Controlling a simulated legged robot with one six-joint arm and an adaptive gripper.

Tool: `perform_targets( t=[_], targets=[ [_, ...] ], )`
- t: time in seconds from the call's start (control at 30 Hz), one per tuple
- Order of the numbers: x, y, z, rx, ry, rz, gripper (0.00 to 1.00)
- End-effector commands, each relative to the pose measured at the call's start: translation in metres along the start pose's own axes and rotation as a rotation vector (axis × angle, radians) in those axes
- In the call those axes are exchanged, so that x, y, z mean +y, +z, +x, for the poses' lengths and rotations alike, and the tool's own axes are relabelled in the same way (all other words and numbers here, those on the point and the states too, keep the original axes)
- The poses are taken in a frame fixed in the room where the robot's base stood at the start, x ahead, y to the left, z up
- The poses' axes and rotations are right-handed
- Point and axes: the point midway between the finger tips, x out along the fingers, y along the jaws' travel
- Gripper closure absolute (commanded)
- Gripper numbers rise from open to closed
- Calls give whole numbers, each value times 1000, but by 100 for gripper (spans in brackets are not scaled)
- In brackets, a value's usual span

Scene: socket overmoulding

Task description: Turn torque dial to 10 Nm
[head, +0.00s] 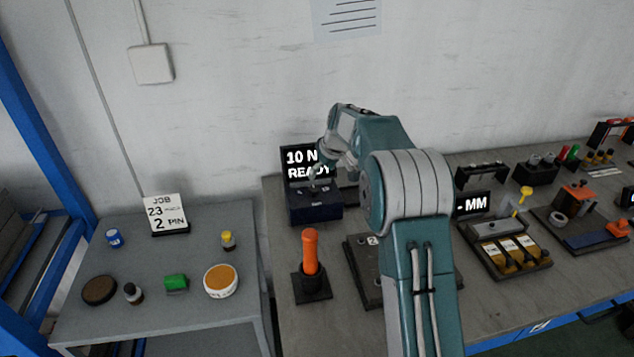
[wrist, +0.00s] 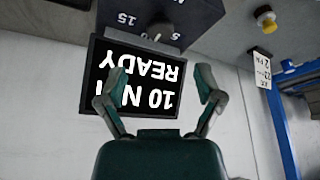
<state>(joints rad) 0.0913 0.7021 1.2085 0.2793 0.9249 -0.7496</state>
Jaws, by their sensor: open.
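The torque unit is a dark box (head: 315,212) with a black display (head: 294,177) at its back, reading "10 N…" and "READY", partly covered by my arm. In the wrist view the display (wrist: 118,62) is upside down, below the box (wrist: 165,12). The dial (wrist: 160,32) is a dark knob on the box face, with the marks "15" and "5" near it. My gripper (wrist: 152,90) is open, its two fingers spread in front of the display with nothing between them. The dial lies beyond the fingertips and appears apart from them. In the head view my gripper (head: 322,172) is small, above the box.
An orange-handled tool (head: 310,252) stands in a holder in front of the box, beside a dark plate fixture (head: 365,270). A side table at left holds a job card (head: 167,214) reading "2 PIN" and several small containers. More fixtures (head: 507,250) stand at right.

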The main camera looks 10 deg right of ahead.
Motion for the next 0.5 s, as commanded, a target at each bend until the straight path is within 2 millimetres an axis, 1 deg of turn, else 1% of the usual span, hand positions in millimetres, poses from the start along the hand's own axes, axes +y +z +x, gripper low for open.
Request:
perform_targets(
  t=[0.03,0.1,0.2,0.33,0.5],
  targets=[
    [0,0,-11,2,2,1,15],
    [0,0,-21,1,1,1,15],
    [0,0,-31,0,0,1,15],
    [0,0,-37,-1,-1,1,15],
    [0,0,-38,-2,-1,0,15]
  ],
)
